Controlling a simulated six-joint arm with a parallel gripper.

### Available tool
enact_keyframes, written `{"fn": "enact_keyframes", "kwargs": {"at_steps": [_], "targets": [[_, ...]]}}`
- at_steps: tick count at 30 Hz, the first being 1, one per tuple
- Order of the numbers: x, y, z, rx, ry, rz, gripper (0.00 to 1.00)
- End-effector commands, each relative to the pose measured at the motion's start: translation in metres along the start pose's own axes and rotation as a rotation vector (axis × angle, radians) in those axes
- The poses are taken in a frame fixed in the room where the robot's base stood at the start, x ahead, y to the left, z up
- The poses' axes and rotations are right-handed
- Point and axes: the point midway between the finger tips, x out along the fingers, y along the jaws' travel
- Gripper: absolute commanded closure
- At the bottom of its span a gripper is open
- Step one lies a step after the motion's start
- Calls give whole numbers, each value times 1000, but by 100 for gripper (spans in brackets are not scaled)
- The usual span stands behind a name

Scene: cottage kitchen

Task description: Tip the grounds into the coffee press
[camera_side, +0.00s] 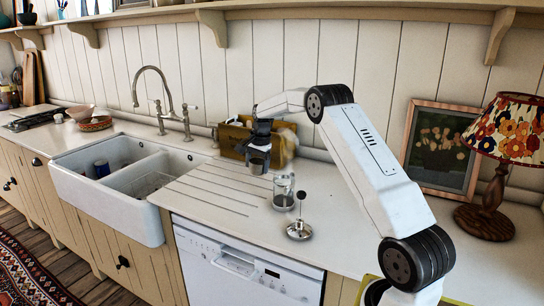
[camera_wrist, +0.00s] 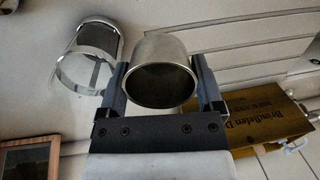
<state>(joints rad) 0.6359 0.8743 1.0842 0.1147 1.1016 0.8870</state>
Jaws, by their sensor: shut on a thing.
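My gripper (camera_side: 259,147) is shut on a small metal cup (camera_side: 257,164) and holds it above the counter. In the wrist view the cup (camera_wrist: 160,48) sits between my two fingers (camera_wrist: 162,85). Its mouth shows a dark inside; I cannot tell grounds from shadow. The coffee press (camera_side: 284,191) is a clear glass beaker with a metal frame, upright on the counter, to the right of the cup and apart from it. It shows at upper left in the wrist view (camera_wrist: 83,50), open at the top. The plunger lid (camera_side: 299,231) stands separately in front of the press.
A wooden crate (camera_side: 235,139) stands against the wall behind my gripper; it also shows in the wrist view (camera_wrist: 262,122). The white sink (camera_side: 107,205) and grooved drainboard lie left. A picture frame (camera_side: 439,148) and a flowered lamp (camera_side: 513,128) stand right.

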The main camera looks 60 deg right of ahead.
Motion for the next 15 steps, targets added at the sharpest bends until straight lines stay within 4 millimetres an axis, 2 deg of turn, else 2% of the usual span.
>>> {"fn": "enact_keyframes", "kwargs": {"at_steps": [15], "targets": [[16,-9,3,0,32,119,72]]}}
